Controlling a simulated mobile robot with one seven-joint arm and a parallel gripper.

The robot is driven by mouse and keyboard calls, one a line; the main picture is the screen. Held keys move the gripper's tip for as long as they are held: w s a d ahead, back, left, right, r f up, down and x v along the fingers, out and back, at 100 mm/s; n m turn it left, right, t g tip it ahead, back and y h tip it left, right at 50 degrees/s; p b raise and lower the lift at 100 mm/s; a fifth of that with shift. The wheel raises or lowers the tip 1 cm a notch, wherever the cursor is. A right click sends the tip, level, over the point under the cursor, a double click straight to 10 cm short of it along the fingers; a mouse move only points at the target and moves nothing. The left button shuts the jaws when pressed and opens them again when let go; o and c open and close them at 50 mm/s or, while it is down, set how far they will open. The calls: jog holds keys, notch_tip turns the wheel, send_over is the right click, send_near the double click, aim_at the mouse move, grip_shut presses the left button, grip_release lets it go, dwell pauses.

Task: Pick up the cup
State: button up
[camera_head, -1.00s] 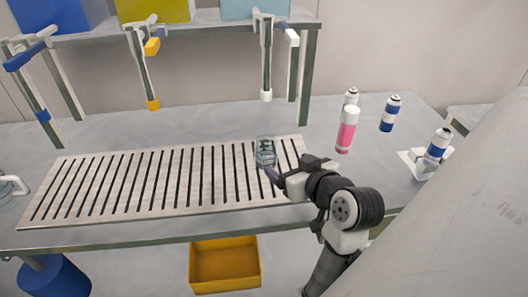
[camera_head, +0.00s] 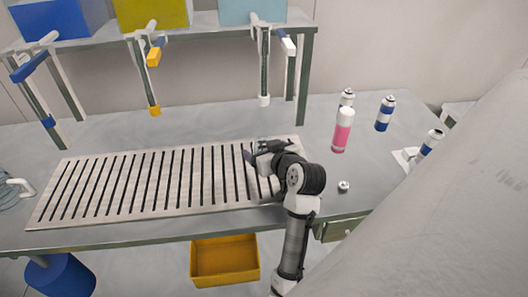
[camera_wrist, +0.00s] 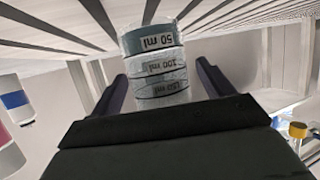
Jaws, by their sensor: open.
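The cup (camera_wrist: 157,68) is a clear measuring cup with grey bands marked 50 ml, 100 ml and 150 ml. In the wrist view it stands between the two dark fingers of my gripper (camera_wrist: 162,84), which is open. A small gap shows between the cup and the right finger; contact on the left is hard to tell. In the head view my gripper (camera_head: 256,154) is over the right end of the slatted rack (camera_head: 130,182), and the cup is mostly hidden by it.
A pink can (camera_head: 342,133), a blue-and-white can (camera_head: 385,115) and other spray cans stand to the right. A small metallic piece (camera_head: 343,186) lies on the table (camera_head: 215,118) right of my arm. A shelf with hanging tools is behind. The rack's left is clear.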

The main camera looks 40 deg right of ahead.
jog(key=c, duration=1)
jog(key=shift+c, duration=0.4)
jog(key=shift+r, duration=0.15)
